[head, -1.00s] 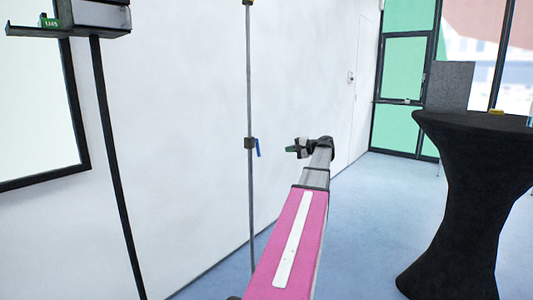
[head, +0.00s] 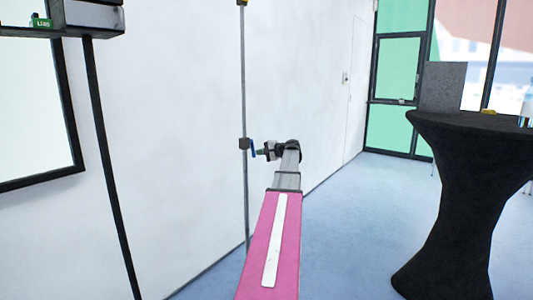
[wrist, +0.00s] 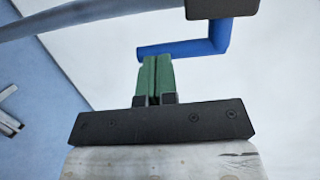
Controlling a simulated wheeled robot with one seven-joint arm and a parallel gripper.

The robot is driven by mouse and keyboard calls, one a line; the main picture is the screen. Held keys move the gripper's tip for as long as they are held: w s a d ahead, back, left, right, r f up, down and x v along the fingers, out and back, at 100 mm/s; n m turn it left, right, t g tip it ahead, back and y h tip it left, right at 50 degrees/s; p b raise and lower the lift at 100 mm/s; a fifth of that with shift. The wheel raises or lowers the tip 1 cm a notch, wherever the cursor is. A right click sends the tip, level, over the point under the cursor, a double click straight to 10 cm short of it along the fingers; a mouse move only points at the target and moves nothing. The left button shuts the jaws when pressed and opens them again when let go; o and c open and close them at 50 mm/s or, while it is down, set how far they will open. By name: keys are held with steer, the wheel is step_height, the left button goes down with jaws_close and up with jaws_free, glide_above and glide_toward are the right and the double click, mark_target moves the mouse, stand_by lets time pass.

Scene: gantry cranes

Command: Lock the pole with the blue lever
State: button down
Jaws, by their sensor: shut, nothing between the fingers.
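The grey pole (head: 244,90) stands upright in front of the white wall, with a dark clamp (head: 244,144) partway up it. The blue lever (head: 252,149) hangs down from the clamp's right side in the head view. In the wrist view the blue lever (wrist: 190,48) is an L-shaped bar joined to the dark clamp (wrist: 222,8). My gripper (head: 262,152) is just right of the lever. In the wrist view its green fingers (wrist: 155,72) are together and empty, with their tips at the lever's free part. I cannot tell whether they touch it.
A black-covered standing table (head: 455,190) is at the right. A second, dark pole (head: 108,160) with a shelf-like box (head: 95,18) stands at the left. The white wall (head: 180,120) is close behind the pole. Blue floor (head: 345,230) is clear between the pole and the table.

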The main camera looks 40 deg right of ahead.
steer(key=shift+w+a, duration=0.15)
steer(key=shift+w, duration=0.05)
steer(key=shift+w+a+f, duration=0.2)
steer(key=shift+w+f, duration=0.35)
steer(key=shift+w, duration=0.1)
